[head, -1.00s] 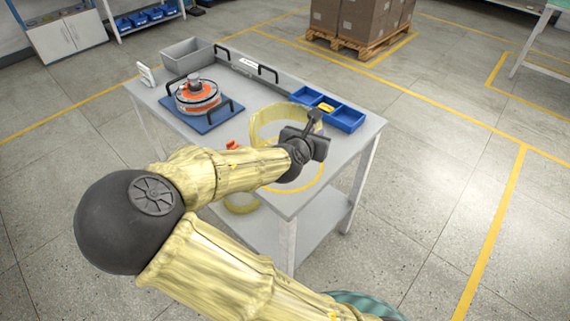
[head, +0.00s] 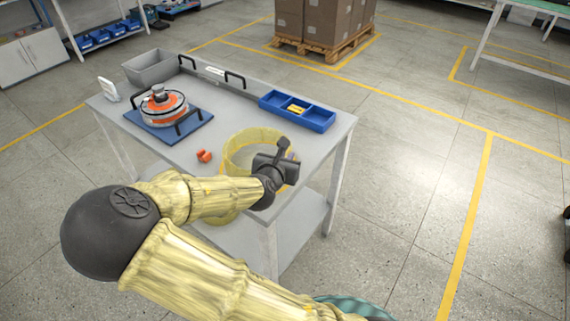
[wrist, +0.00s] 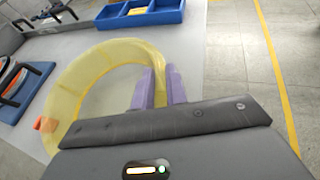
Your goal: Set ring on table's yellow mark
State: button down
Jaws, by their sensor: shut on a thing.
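The ring (head: 240,141) is a wide, translucent yellow band at the near right corner of the table (head: 190,150). My gripper (head: 285,151) is at its right side. In the wrist view, the purple fingers of my gripper (wrist: 161,88) are shut on the right wall of the ring (wrist: 75,75). The ring looks roughly level. I cannot tell whether its underside touches the tabletop. The yellow mark is mostly hidden by the ring and my arm, and I cannot make out its outline now.
An orange piece (head: 204,156) lies left of the ring. A motor part (head: 163,105) sits on a blue plate (head: 190,133) with black handles. A blue divided tray (head: 320,122) stands at the right back edge, and a grey bin (head: 150,68) at the far left.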

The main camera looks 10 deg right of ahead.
notch_tip(320, 180, down, 2)
jog(key=shift+f, duration=0.1)
jog(key=c, duration=1.4)
grip_release()
jog(key=p+v, duration=0.3)
jog(key=v, duration=0.9)
